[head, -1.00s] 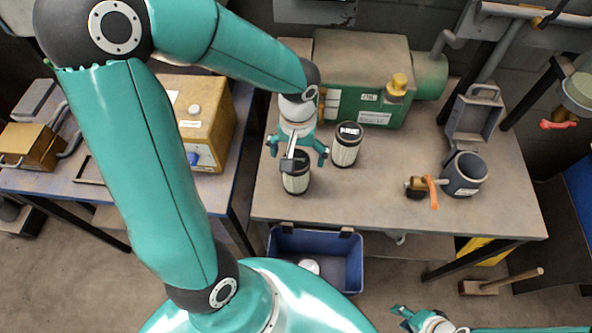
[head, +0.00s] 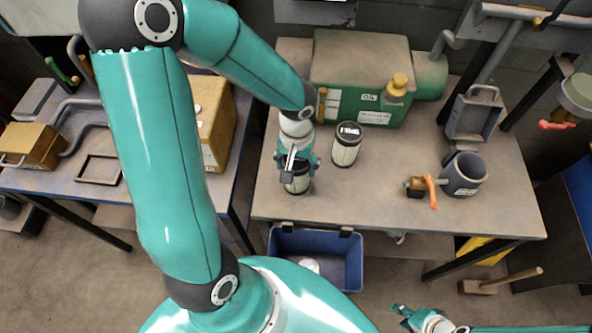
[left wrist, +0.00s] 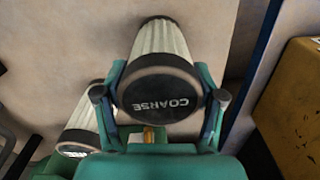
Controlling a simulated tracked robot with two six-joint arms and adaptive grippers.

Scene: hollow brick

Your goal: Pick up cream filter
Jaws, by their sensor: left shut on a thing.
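A cream pleated filter with a black cap (head: 297,187) is at the front left of the bench, under my left gripper (head: 298,172). In the left wrist view its cap (left wrist: 160,98) reads COARSE and sits between the two fingers, which are shut on it. It looks upright; I cannot tell whether its base touches the bench. A second cream filter with a black cap (head: 346,146) stands upright just to the right and behind, apart from the gripper. Its label is not clear. My right gripper (head: 404,315) is low at the bottom edge, small and partly hidden.
A green machine housing (head: 365,85) stands behind the filters. A dark mug-like canister (head: 464,174) and an orange-handled valve (head: 420,186) are at the bench's right. A blue bin (head: 345,262) is below the front edge. The bench middle is clear.

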